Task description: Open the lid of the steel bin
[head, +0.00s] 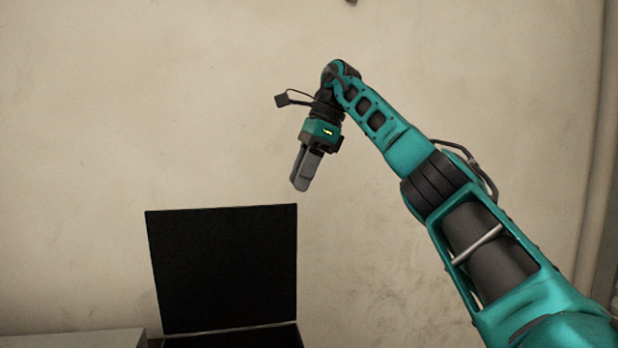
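The lid of the steel bin (223,268) stands raised, close to upright, at the lower left of the head view, its dark face toward me. Only a strip of the bin (232,340) shows below it, dark inside; the rest is cut off by the picture's lower edge. My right gripper (299,185) points down, a little above the lid's top right corner and apart from it. Its fingers look close together, with nothing seen between them. My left gripper is outside the view.
A pale wall (130,100) fills the background. A grey flat surface (75,339) lies at the lower left, beside the bin. A vertical pipe or edge (597,150) runs along the right side. The space left of my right gripper is clear.

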